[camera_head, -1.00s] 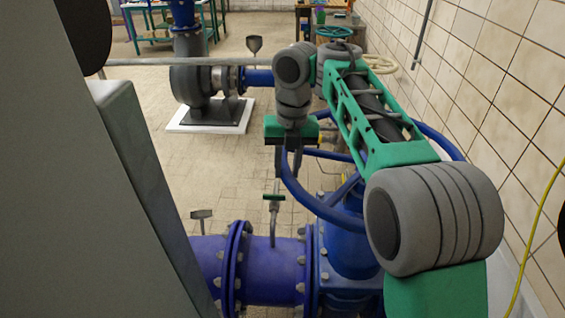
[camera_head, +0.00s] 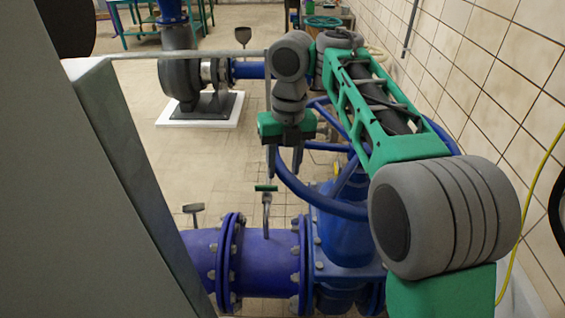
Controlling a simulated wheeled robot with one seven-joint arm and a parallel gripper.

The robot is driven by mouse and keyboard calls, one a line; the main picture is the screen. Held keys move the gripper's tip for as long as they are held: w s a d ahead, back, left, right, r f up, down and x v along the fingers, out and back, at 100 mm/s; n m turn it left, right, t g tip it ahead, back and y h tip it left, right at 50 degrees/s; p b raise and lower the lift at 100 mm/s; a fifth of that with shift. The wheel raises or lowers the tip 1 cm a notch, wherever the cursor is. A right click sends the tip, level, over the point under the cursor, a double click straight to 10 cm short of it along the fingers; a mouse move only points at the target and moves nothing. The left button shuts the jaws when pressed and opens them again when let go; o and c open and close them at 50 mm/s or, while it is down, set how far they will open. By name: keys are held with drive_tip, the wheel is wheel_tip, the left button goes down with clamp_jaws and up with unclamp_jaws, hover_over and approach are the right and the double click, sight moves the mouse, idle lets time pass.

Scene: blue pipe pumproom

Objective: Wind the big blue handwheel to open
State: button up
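The big blue handwheel (camera_head: 338,207) sits on top of the blue valve body (camera_head: 345,240), right of centre. My arm crosses over it and hides much of its right and far parts. My gripper (camera_head: 284,172) points down at the left side of the wheel's rim. Its two dark fingers are apart, with the rim showing close by, between or just behind them. I cannot tell whether either finger touches the rim.
A blue flanged pipe (camera_head: 265,265) runs left from the valve, with a small green-handled tap (camera_head: 266,190) on it. A grey pump (camera_head: 190,85) stands behind on a white plinth. A tiled wall (camera_head: 480,80) bounds the right. Open floor lies left of the wheel.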

drive_tip(key=shift+o, duration=0.7)
drive_tip(key=shift+w, duration=0.1)
drive_tip(key=r+p, duration=0.3)
drive_tip(key=r, duration=0.1)
drive_tip(key=r+p, duration=0.4)
drive_tip(key=shift+d, duration=0.2)
drive_tip(key=shift+f, duration=0.1)
